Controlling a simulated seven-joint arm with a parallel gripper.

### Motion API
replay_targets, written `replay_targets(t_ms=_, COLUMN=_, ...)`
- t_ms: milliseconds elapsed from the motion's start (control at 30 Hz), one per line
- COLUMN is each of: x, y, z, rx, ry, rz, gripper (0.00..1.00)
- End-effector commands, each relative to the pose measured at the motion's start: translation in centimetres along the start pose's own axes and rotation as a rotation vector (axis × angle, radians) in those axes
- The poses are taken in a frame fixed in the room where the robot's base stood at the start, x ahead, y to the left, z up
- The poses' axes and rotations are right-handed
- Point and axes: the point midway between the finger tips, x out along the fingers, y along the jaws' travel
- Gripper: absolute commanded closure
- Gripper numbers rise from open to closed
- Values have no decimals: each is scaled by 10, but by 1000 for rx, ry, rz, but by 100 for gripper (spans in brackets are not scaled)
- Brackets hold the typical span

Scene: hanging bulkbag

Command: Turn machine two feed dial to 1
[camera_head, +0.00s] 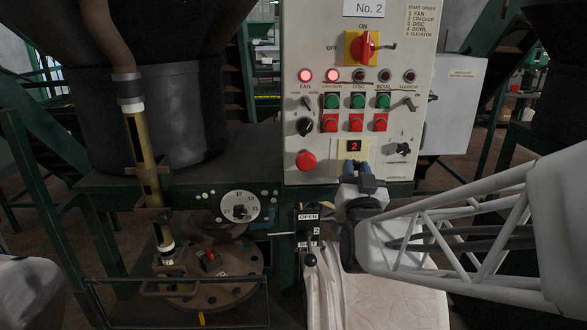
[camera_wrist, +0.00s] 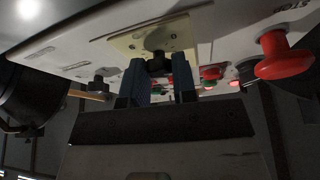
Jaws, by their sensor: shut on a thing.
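The No. 2 panel (camera_head: 300,130) stands upright in the head view. In the wrist view my gripper's (camera_wrist: 160,78) two blue fingers are shut on a black feed dial (camera_wrist: 157,62) on the cream plate (camera_wrist: 120,44). The dial's marks are hidden or too small to read. In the head view the dial itself is hidden behind the fingers.
A black selector with numbers (camera_head: 403,149) sits right of the plate, and a red mushroom button (camera_head: 306,161) left of it. A red main switch (camera_head: 363,46) is above. A lever by the OPEN plate (camera_head: 309,217) and a white numbered dial (camera_head: 240,206) are lower left.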

Motion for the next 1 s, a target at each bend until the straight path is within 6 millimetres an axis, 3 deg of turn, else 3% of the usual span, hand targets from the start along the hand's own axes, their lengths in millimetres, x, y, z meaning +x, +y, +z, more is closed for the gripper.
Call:
replay_targets(t_ms=600, x=0, y=3, z=-1, rx=-342, ry=1, rz=-141, gripper=98)
replay_targets(t_ms=1000, x=0, y=2, z=-1, rx=-383, ry=0, rz=-159, gripper=98)
